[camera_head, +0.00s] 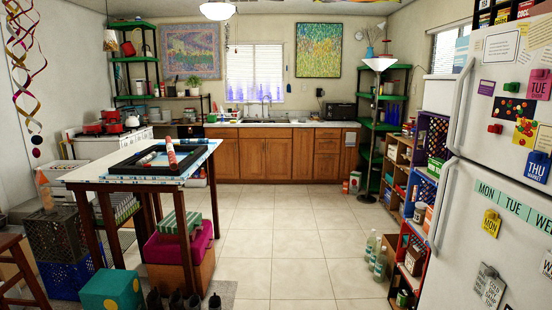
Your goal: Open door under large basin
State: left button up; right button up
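The large basin (264,120) is set in the counter at the far wall, under the window. Below it is a row of brown wooden cabinet doors, with one door (252,158) and another door (278,158) under the basin area. These doors look shut. The doors are far across the room from me. Neither of my grippers shows in the head view.
A tall table (80,176) with a black frame on top stands at the left, with boxes and crates under it. A white fridge (500,160) and crate shelves line the right. Bottles (380,262) stand on the floor there. The tiled floor (290,235) between is clear.

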aim_at(278, 152)
jog(key=i, duration=10.2)
